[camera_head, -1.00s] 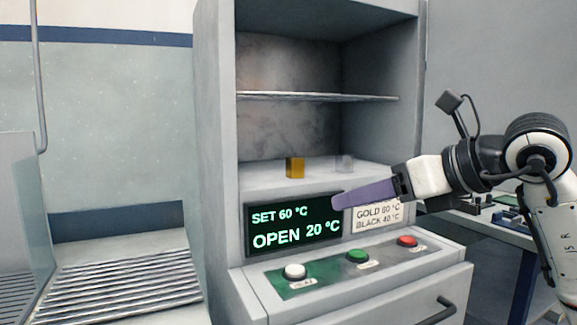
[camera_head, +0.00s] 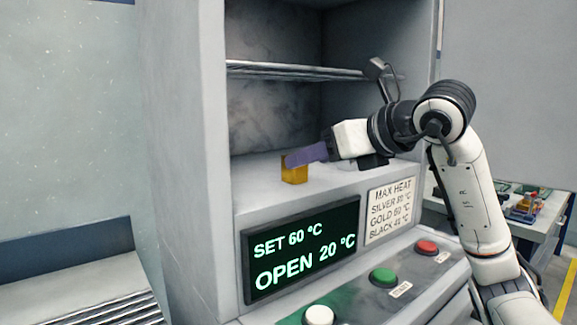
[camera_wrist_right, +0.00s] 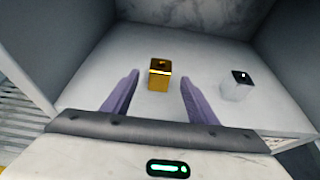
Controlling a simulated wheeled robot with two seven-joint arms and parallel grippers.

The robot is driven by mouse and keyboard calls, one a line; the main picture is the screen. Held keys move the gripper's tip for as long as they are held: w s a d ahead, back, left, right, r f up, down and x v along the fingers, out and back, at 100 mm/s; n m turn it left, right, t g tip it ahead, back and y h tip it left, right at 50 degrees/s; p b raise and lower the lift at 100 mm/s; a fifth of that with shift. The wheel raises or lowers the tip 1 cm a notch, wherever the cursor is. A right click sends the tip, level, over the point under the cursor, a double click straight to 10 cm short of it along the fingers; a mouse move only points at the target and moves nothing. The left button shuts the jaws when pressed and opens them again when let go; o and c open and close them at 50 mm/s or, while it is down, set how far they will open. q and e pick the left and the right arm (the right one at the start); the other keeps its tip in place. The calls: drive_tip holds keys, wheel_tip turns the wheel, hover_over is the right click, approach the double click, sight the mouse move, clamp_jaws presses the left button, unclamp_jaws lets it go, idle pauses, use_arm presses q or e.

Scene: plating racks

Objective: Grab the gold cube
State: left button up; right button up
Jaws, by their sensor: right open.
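The gold cube (camera_head: 294,174) sits on the floor of the open chamber, near its front edge, in the head view. In the right wrist view the gold cube (camera_wrist_right: 159,75) lies between and just ahead of the fingertips, with a dark round spot on its top. My right gripper (camera_head: 297,158) reaches in from the right, and its purple fingers overlap the cube's upper part in the head view. In the right wrist view my right gripper (camera_wrist_right: 159,80) is open, with a gap on both sides of the cube. My left gripper is not in view.
A wire shelf (camera_head: 295,71) spans the chamber above my gripper. The display panel (camera_head: 301,247) reads SET 60 °C, OPEN 20 °C. White, green and red buttons (camera_head: 383,277) sit below.

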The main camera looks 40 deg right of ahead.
drive_tip(key=x, duration=0.6)
drive_tip(key=shift+w+f+p, duration=0.15)
drive_tip(key=shift+w+p, duration=0.15)
drive_tip(key=shift+p, duration=0.1)
drive_tip(key=shift+c, duration=0.4)
clamp_jaws()
